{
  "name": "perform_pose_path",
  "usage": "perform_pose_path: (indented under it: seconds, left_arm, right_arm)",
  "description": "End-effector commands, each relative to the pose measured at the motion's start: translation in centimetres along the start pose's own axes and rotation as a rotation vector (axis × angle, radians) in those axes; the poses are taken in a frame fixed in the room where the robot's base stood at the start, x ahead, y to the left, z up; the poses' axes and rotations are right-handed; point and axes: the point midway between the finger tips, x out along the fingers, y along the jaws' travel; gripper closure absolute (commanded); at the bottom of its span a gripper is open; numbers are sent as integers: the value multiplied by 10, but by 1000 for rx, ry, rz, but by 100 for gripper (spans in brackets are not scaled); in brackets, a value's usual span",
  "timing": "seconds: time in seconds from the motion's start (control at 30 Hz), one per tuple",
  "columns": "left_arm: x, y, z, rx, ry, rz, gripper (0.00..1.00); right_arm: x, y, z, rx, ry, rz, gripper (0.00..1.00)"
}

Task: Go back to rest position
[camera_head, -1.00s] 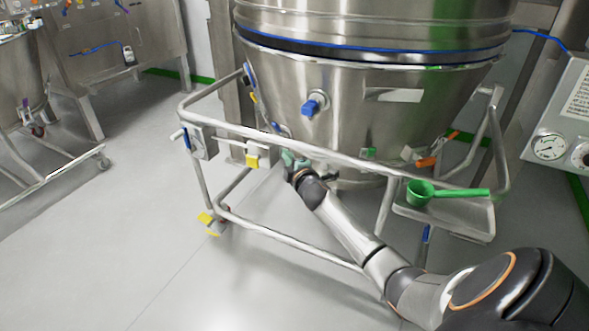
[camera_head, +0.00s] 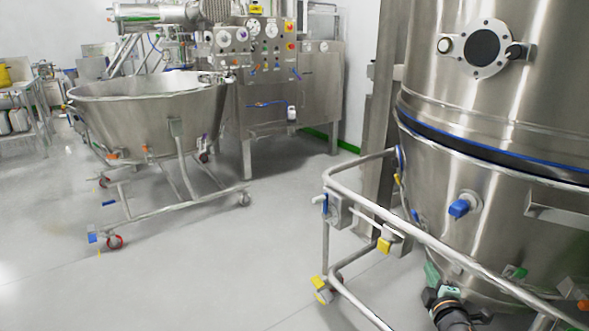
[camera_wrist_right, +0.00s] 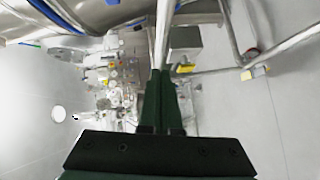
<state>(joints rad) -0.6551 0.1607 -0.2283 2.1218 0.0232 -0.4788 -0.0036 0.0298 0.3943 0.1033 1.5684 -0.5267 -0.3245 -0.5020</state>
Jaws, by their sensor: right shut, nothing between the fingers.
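My right gripper (camera_head: 432,274) is low at the right in the head view, beside the cone of the steel vessel (camera_head: 470,205) and close to the rail (camera_head: 430,236) of its frame. In the right wrist view its dark green fingers (camera_wrist_right: 160,75) are together, with nothing visible between them. The pale rail (camera_wrist_right: 165,30) runs just beyond the fingertips there; I cannot tell whether they touch it. Most of my right arm is cut off by the lower edge of the head view. My left gripper does not show.
A wheeled steel bowl cart (camera_head: 150,110) stands at the left. A steel control cabinet (camera_head: 290,90) is behind it. The grey floor (camera_head: 220,270) between cart and vessel is clear.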

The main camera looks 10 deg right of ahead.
Motion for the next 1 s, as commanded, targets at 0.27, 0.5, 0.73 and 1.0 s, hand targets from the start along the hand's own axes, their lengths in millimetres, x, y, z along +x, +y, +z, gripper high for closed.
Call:
perform_pose_path:
  seconds: [0.27, 0.5, 0.73, 1.0]
  left_arm:
    - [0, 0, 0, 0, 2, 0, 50]
    - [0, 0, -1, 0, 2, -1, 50]
    - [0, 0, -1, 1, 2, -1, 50]
    - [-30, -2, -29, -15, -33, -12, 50]
  right_arm:
    - [-67, -82, -53, 266, 88, -190, 100]
    - [-192, -163, -126, 727, 122, -513, 100]
    - [-297, -188, -177, 1106, 63, -775, 100]
    - [-319, -147, -182, 1162, 8, -822, 100]
